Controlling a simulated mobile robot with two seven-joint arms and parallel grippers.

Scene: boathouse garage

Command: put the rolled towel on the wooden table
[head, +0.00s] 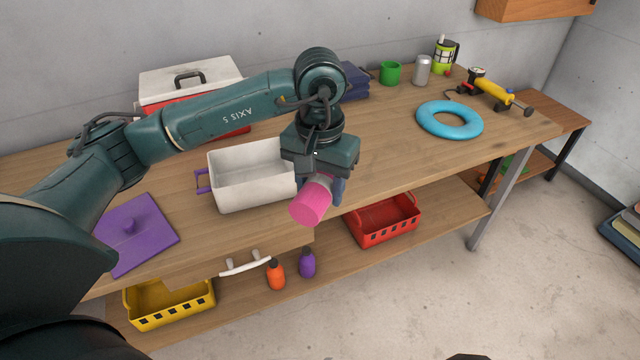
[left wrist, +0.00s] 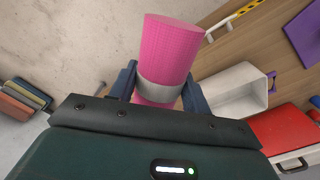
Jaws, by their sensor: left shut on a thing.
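The rolled towel (head: 309,204) is a pink roll with a pale band around its middle. My left gripper (head: 327,184) is shut on it and holds it at the front edge of the wooden table (head: 400,140), just right of the white bin. In the left wrist view, the towel (left wrist: 168,48) lies between the two fingers (left wrist: 160,94), which grip it at the band. It appears held in the air; its exact height over the table is hard to tell. My right gripper is not in view.
A white bin (head: 250,197) and purple lid (head: 137,232) are on the tabletop. A blue ring (head: 449,118), green cup (head: 390,72) and can (head: 422,70) stand right. A cooler (head: 192,78) is behind. Tabletop right of my gripper is clear. Red basket (head: 384,223) sits on the shelf below.

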